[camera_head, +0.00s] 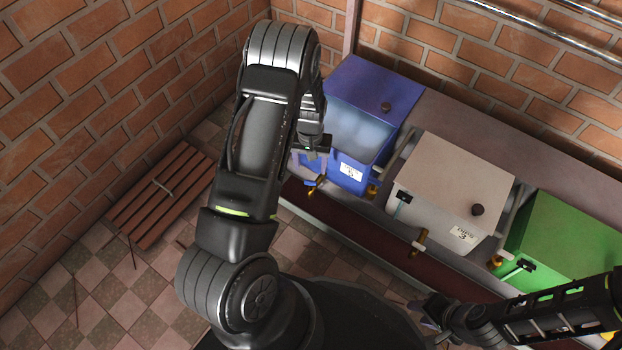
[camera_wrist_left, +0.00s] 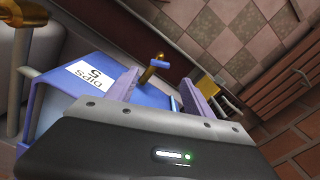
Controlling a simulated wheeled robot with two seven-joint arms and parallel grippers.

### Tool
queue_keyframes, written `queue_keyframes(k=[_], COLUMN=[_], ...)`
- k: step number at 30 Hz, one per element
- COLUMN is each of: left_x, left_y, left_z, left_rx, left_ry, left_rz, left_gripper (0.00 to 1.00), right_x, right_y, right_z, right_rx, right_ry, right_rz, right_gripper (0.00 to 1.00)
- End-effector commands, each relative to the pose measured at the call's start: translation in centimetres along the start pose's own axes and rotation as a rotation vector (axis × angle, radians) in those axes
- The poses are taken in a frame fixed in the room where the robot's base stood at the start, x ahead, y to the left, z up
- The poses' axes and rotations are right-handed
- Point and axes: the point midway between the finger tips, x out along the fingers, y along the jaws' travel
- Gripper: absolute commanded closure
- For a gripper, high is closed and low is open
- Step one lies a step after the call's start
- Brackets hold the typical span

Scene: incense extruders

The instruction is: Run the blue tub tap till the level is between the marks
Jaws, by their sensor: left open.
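The blue tub (camera_head: 375,85) stands against the back wall with a dark knob on its lid and a pale translucent front panel. I cannot make out the level or its marks. Its white label (camera_head: 350,172) reads "DIPS 5" in the left wrist view (camera_wrist_left: 90,76). A brass tap with a blue handle (camera_head: 317,186) sticks out from the tub's lower front; it also shows in the left wrist view (camera_wrist_left: 152,68). My left gripper (camera_head: 308,158) is open beside the tub, with the tap seen between its fingers, apparently beyond them. My right gripper (camera_head: 432,312) is low at the right, its jaws unclear.
A white tub (camera_head: 455,185) with a brass tap (camera_head: 420,242) and a green tub (camera_head: 565,240) stand to the right along the same bench. A reddish slatted wooden stand (camera_head: 165,195) is on the tiled floor at left. Brick walls close the corner behind.

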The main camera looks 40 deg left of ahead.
Motion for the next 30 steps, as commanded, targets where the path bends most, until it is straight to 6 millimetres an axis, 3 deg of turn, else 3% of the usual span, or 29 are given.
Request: queue_keyframes(k=[8, 21, 30], left_x=[1.6, 7.6, 7.9], left_y=[0.0, 0.0, 0.0], left_z=[0.1, 0.1, 0.0], left_rx=[0.001, 0.0, 0.001], left_ry=[-0.003, -0.001, 0.0], left_rz=[0.0, 0.0, 0.001], left_gripper=[0.4, 0.4, 0.4], right_x=[0.7, 3.2, 3.2], right_y=[0.2, 0.9, 0.9], right_z=[0.0, -0.3, -0.3], right_rx=[0.0, 0.001, 0.001], right_ry=[0.002, 0.014, 0.016], right_rz=[0.0, 0.0, 0.0], right_gripper=[0.64, 0.64, 0.64])
